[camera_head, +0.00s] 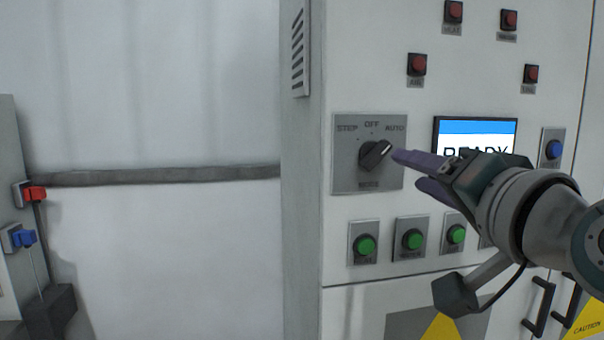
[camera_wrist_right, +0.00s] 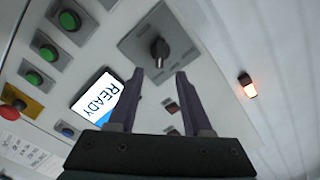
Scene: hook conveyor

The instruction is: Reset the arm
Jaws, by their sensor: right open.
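My right gripper (camera_head: 405,170) is in front of the grey control cabinet (camera_head: 365,25), just right of a black rotary knob (camera_head: 376,154). The knob sits on a grey plate marked STEP, OFF and AUTO, and its white mark points up right toward AUTO. In the right wrist view the gripper (camera_wrist_right: 158,75) has its two purple fingers apart with nothing between them. The knob (camera_wrist_right: 160,50) shows beyond the fingertips, apart from them. My left gripper is not in view.
A screen (camera_head: 476,128) reading READY is partly behind my right gripper. Green buttons (camera_head: 365,245) lie below the knob, red lights (camera_head: 417,64) above, a blue button (camera_head: 553,149) at right. Red and blue connectors (camera_head: 35,193) are at far left.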

